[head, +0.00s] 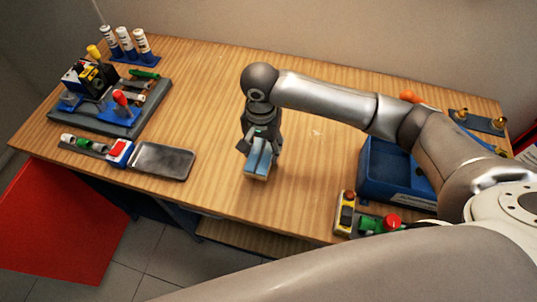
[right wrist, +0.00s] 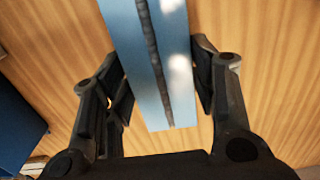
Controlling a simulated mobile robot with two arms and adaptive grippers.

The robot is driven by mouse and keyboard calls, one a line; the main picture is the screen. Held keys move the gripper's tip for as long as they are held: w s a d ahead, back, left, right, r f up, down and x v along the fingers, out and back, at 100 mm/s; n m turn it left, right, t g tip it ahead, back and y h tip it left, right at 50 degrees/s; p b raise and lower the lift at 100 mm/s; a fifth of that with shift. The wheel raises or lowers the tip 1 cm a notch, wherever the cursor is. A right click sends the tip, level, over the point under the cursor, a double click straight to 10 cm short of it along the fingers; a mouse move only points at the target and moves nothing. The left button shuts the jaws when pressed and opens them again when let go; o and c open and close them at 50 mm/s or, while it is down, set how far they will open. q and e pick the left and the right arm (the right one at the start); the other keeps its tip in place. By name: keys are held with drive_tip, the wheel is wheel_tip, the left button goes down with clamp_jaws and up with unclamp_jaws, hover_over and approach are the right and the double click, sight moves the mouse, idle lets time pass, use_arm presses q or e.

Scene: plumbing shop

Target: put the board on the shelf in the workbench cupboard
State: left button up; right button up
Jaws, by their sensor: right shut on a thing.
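My right gripper (head: 260,150) points down over the middle of the workbench. It is shut on a light blue block-like piece (head: 257,163). In the right wrist view the piece (right wrist: 155,65) lies between the two fingers and has a dark line along its length. I cannot tell whether it touches the bench top, or whether it is the board. A grey board (head: 150,112) with several fittings and tools lies at the back left. A red cupboard door (head: 60,225) stands open at the front left. A wooden shelf (head: 250,236) shows partly below the bench edge.
A dark tray (head: 162,160) lies left of the gripper, beside a row of small valves (head: 95,147). A blue bin (head: 395,170) stands at right, with a yellow control box (head: 347,210) in front. White bottles (head: 128,42) stand at the back left. The bench middle is clear.

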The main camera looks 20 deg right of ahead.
sight(269, 154)
drive_tip(key=shift+w+d+f, duration=0.1)
drive_tip(key=shift+f, duration=0.1)
drive_tip(key=shift+d+f, duration=0.15)
drive_tip(key=shift+f, duration=0.1)
drive_tip(key=f, duration=0.2)
drive_tip(key=d+f+b, duration=0.1)
drive_tip(key=shift+w+d+f, duration=0.15)
drive_tip(key=shift+f, duration=0.25)
drive_tip(key=shift+w+f, duration=0.1)
drive_tip(key=shift+f, duration=0.15)
use_arm(q)
drive_tip(key=shift+s+d+f, duration=0.1)
drive_tip(key=shift+s+f, duration=0.15)
drive_tip(key=shift+f, duration=0.6)
drive_tip(key=shift+b, duration=0.3)
use_arm(e)
drive_tip(key=shift+f, duration=0.15)
drive_tip(key=o, duration=1.3)
drive_tip(key=shift+c, duration=0.2)
use_arm(q)
drive_tip(key=shift+w+f, duration=0.1)
drive_tip(key=shift+f, duration=0.05)
